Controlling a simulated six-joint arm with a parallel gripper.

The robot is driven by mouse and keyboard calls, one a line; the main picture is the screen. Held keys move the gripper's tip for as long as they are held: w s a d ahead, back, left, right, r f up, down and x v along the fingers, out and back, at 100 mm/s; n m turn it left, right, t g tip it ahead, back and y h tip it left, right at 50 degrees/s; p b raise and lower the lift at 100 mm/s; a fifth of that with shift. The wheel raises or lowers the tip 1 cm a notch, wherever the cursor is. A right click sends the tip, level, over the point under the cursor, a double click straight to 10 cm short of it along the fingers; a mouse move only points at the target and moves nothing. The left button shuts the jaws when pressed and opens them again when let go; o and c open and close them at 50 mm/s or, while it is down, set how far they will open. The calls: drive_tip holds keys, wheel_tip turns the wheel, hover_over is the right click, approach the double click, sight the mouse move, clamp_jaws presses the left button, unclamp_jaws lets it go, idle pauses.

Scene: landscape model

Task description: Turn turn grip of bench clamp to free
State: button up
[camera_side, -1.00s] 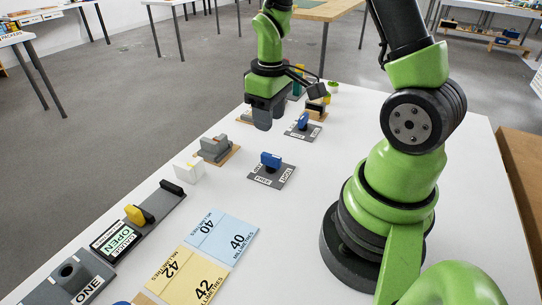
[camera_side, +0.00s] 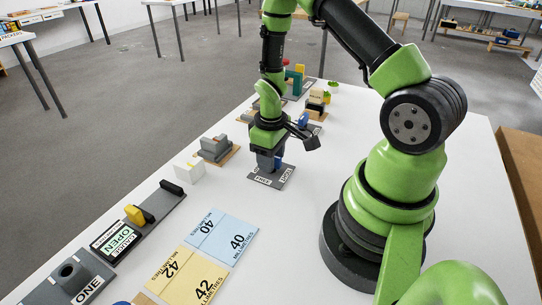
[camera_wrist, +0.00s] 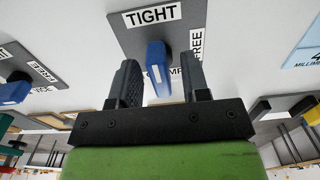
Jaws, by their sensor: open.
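The bench clamp's blue turn grip (camera_wrist: 157,62) stands on a grey plate (camera_wrist: 125,42) marked TIGHT and FREE, with a third, partly hidden label. My gripper (camera_wrist: 160,80) is open, with one finger on each side of the grip. Gaps show between the fingers and the grip in the wrist view. In the side view my gripper (camera_side: 266,168) is low over the same plate (camera_side: 285,180) and mostly hides the grip. I cannot tell from the side view whether a finger touches it.
A second blue grip (camera_wrist: 14,92) on a grey plate stands to one side. A grey block on a wooden base (camera_side: 214,149) and a white block (camera_side: 190,171) are left of my gripper. Yellow and blue millimetre cards (camera_side: 222,236) lie nearer the camera.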

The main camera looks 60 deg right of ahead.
clamp_jaws()
drive_tip(key=shift+m, duration=0.4)
drive_tip(key=m, duration=0.3)
drive_tip(key=shift+m, duration=0.4)
drive_tip(key=m, duration=1.3)
drive_tip(key=shift+m, duration=0.3)
